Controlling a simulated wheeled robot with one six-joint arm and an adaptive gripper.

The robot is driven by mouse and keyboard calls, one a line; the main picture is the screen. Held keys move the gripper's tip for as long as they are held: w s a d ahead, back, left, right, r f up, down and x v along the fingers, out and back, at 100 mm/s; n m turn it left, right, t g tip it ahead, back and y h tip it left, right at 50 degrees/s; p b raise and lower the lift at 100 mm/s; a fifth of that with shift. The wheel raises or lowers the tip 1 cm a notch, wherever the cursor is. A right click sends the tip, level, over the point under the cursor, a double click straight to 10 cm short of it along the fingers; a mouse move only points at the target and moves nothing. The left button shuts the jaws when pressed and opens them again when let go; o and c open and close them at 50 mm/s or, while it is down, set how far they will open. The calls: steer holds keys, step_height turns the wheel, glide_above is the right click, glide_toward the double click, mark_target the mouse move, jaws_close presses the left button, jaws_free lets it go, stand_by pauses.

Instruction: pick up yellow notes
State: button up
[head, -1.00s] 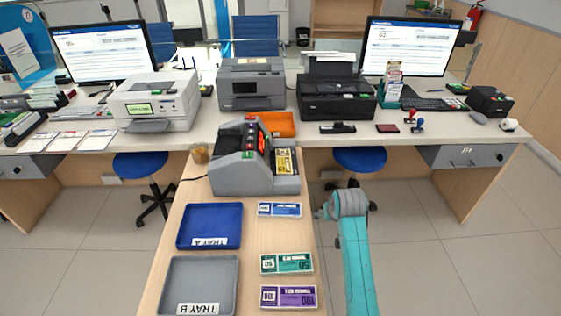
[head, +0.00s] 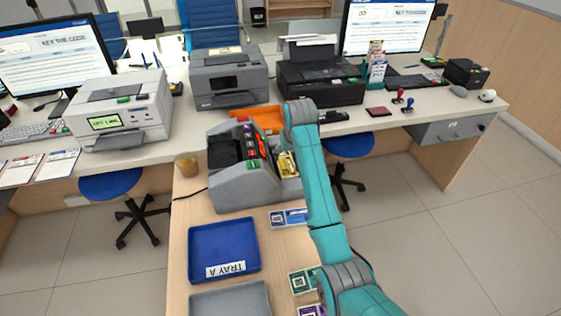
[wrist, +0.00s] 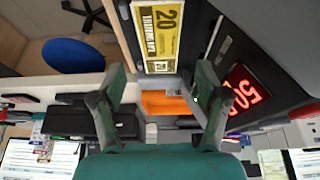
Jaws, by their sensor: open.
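The yellow notes (head: 287,163) sit in the right-hand slot of the grey counting machine (head: 236,190), partly hidden by my arm in the head view. In the wrist view the yellow notes (wrist: 156,30), marked 20, lie at the top middle, apart from the fingertips. My gripper (wrist: 160,82) is open and empty, with its fingers on either side below the notes in that picture. My gripper is not clearly visible in the head view.
The machine's red display (wrist: 245,90) is close to the right finger. An orange tray (head: 266,120) lies behind the machine. A blue tray (head: 224,270), a grey tray (head: 235,300), blue notes (head: 287,218) and green notes (head: 303,281) are in front.

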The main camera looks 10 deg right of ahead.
mark_target(286, 164)
steer(key=x, duration=0.3)
steer(key=shift+a, duration=0.1)
steer(key=shift+x, duration=2.6)
steer(key=shift+r, duration=0.1)
steer(key=c, duration=1)
